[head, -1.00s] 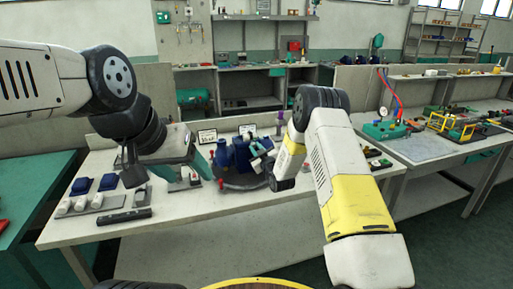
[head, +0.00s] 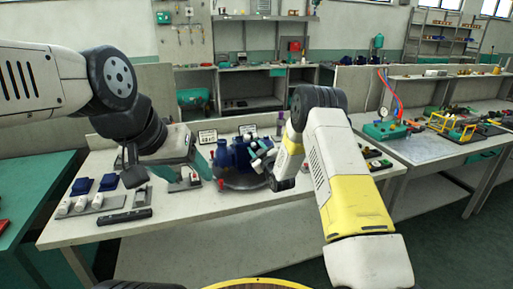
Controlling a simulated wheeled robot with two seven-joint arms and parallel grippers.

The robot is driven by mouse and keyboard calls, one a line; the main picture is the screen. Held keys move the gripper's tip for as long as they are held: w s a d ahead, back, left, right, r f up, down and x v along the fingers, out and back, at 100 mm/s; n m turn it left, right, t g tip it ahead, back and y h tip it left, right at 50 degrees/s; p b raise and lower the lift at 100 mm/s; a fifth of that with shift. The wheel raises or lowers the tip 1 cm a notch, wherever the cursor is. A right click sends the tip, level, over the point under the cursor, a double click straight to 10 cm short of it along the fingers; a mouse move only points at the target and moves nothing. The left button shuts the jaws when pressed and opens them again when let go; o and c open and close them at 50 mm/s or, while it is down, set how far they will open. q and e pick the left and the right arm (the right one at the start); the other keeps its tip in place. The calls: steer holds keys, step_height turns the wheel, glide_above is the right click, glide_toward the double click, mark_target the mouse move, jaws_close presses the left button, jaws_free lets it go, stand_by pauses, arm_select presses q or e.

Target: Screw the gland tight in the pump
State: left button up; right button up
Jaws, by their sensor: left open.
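The blue pump (head: 232,154) stands on a dark round base (head: 240,182) in the middle of the workbench. My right gripper (head: 260,157) is at the pump's right side, with its teal fingers close against it. The gland is hidden or too small to make out there, and I cannot tell whether the fingers hold it. My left gripper (head: 204,167) is open, to the left of the pump and a little above the bench, apart from the pump.
Blue blocks (head: 95,185), a grey tray with white cylinders (head: 82,205) and a black bar (head: 125,216) lie at the bench's left. The front middle of the bench (head: 190,220) is clear.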

jaws_close()
steer(key=shift+a+m, duration=0.1)
steer(key=shift+m, duration=1.7)
steer(key=shift+m, duration=1.7)
steer(key=m, duration=0.3)
